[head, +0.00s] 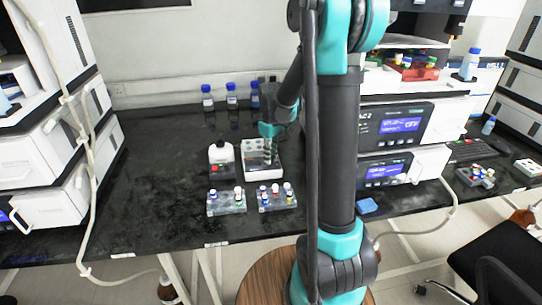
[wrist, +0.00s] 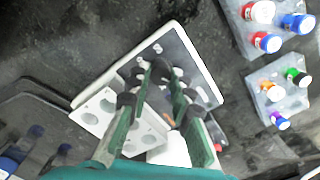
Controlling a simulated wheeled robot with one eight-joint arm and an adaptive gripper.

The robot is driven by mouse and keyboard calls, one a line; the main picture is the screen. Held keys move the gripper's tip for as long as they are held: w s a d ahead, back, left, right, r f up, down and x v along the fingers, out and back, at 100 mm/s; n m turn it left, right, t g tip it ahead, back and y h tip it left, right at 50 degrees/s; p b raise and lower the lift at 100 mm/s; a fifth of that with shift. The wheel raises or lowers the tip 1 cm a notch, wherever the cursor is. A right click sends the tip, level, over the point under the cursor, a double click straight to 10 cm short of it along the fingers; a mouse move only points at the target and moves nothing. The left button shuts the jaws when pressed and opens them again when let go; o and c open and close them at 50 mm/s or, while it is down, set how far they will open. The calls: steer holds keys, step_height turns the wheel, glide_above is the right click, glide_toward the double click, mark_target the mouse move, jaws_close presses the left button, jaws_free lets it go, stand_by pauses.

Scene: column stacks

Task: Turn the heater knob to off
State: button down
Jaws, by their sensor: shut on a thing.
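A white box-like unit (head: 262,174) stands on the black bench, with a block with round holes (wrist: 97,104) inside its rim. No knob marking or off mark can be read.
Two clear racks (head: 226,208) (head: 277,203) with coloured-cap vials stand in front of the unit. Several blue-capped bottles (head: 231,97) stand at the back. Stacked instruments with blue screens (head: 400,125) stand to the right. The bench to the left is clear.

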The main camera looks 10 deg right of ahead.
steer(key=shift+n, duration=0.4)
steer(key=c, duration=1.3)
jaws_free()
steer(key=shift+c, duration=0.2)
step_height(320, 180, up, 12)
